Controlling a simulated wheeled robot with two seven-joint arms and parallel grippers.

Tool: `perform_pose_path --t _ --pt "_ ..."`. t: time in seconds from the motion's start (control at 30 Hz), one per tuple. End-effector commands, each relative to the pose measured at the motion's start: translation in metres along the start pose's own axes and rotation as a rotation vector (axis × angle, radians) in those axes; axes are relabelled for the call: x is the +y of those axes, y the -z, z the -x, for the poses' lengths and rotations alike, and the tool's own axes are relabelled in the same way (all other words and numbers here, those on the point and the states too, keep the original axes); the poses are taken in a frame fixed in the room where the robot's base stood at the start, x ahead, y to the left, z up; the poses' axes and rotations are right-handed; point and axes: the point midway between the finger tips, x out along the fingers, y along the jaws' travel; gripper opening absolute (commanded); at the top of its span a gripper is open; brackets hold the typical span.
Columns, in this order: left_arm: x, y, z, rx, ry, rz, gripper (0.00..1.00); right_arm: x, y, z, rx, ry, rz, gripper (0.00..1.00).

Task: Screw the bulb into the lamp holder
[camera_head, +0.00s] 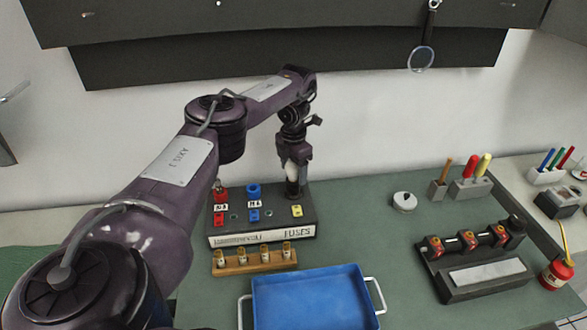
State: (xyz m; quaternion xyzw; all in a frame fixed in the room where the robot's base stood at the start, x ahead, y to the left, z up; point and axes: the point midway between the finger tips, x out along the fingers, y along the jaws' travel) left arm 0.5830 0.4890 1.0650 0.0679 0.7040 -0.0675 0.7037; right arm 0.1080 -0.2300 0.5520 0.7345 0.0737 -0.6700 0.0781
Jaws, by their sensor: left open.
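My left arm reaches in from the left, and its gripper (293,186) points down at the back right of a dark box marked FUSES (262,228). The jaws are open; the fingertips are small and dark here, and I cannot tell whether anything stands between them. On the box are a red holder (221,194) with a small part on top, a blue ring-shaped holder (253,191), and a yellow block (297,211) just in front of the gripper. I cannot clearly pick out the bulb or tell which holder is the lamp holder. My right gripper is out of view.
A wooden rack (228,265) with several small brass-coloured pieces stands in front of the box. A blue tray (308,275) lies nearer. A round white item (404,202), a tool stand (471,187) and a dark fixture (455,289) are to the right. Green table is clear between.

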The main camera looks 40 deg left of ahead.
Motion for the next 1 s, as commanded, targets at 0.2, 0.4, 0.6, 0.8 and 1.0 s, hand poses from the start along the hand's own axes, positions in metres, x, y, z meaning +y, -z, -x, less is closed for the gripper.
perform_pose_path --t 0.2,0.4,0.6,0.8,1.0 --pt "0.000 0.000 0.002 0.001 0.001 0.250 0.68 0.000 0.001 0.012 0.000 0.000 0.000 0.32" --pt "0.000 0.000 0.001 0.000 0.000 0.389 0.68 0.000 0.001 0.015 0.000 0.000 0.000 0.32" --pt "0.001 0.000 0.001 0.001 0.000 0.632 0.68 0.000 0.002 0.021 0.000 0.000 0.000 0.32" --pt "0.001 0.001 0.001 0.001 0.000 0.786 0.68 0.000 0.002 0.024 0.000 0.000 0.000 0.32" --pt "0.001 0.001 0.001 0.001 0.000 1.012 0.68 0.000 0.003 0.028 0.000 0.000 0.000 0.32"
